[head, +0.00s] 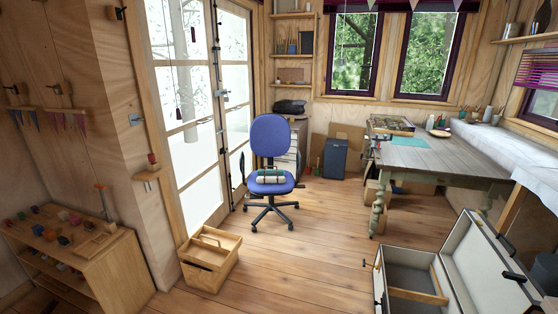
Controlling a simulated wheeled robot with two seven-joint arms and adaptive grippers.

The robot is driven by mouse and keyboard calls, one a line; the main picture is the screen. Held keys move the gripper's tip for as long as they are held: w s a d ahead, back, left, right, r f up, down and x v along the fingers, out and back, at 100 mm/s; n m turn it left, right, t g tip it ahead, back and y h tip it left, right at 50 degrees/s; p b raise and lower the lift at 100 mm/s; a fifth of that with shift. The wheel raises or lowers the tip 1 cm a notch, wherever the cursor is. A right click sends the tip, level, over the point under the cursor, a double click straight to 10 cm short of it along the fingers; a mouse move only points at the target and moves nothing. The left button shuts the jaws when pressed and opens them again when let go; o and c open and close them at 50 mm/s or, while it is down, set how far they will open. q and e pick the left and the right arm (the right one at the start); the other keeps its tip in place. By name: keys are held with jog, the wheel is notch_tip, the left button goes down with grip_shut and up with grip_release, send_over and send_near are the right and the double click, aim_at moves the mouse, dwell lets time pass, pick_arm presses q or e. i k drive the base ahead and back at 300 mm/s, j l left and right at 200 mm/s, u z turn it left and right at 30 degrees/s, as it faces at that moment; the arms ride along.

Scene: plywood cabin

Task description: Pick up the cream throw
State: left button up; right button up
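A small cream bundle (270,179) that looks like a folded or rolled throw lies on the seat of the blue office chair (270,138). Something dark green lies on or around its upper part; at this size I cannot tell if it is a strap or a separate thing. The chair stands upright on the plank floor, in front of the glass doors, with its seat facing me. Neither of my grippers is in view.
A wooden crate (192,272) stands on the floor at front left, beside a low shelf (117,263). An open pale case (455,290) is at front right. A worktable (437,158) stands at right. Floor (305,240) before the chair is clear.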

aim_at(264, 180)
jog(key=i, duration=2.45)
jog(key=i+z, duration=0.1)
jog(key=i, duration=0.45)
jog(key=i+j+z, duration=0.1)
jog(key=i, duration=0.45)
